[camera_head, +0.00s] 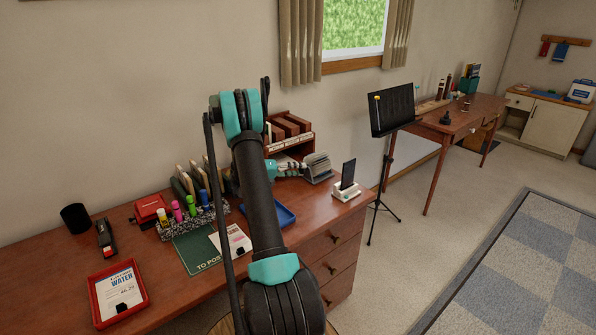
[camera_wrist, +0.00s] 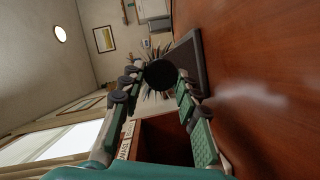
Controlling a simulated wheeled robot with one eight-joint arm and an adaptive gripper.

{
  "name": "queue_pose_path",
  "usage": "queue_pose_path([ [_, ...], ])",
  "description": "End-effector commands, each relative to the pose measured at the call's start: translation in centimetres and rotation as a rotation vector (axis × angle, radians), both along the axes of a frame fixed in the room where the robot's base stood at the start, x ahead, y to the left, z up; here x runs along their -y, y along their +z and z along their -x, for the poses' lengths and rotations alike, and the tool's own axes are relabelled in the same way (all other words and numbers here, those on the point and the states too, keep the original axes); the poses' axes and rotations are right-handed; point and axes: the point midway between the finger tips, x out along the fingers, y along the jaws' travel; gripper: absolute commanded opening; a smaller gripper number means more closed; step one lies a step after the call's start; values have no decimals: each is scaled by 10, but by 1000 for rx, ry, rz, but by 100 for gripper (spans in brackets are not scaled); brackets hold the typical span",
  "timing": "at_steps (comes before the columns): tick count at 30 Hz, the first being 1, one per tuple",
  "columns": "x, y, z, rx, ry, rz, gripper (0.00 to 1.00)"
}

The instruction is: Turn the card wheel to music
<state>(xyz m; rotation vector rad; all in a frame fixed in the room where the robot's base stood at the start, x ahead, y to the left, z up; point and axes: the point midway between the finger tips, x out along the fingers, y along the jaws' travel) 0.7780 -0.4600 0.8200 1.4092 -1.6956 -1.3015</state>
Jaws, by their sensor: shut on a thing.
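The card wheel (camera_head: 319,165) stands on the brown desk, right of my arm, with a fan of grey cards. In the wrist view I see its round black knob (camera_wrist: 160,74), cards fanned out behind it and its dark base (camera_wrist: 190,60). My gripper (camera_wrist: 157,80) has one finger on each side of the knob and is shut on it. In the head view my gripper (camera_head: 300,169) is at the wheel's left side. Any lettering on the cards is too small to read, so I cannot tell which card is showing.
A wooden rack (camera_head: 285,130) stands behind my gripper. A phone on a white stand (camera_head: 346,180) is right of the wheel. A blue tray (camera_head: 283,216) lies in front, partly behind my arm. A black music stand (camera_head: 392,109) stands beyond the desk's right end.

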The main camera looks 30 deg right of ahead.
Motion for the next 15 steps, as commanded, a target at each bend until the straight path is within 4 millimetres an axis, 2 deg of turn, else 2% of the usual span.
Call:
queue_pose_path([
  [15,-1,-1,-1,-61,2,5,3],
])
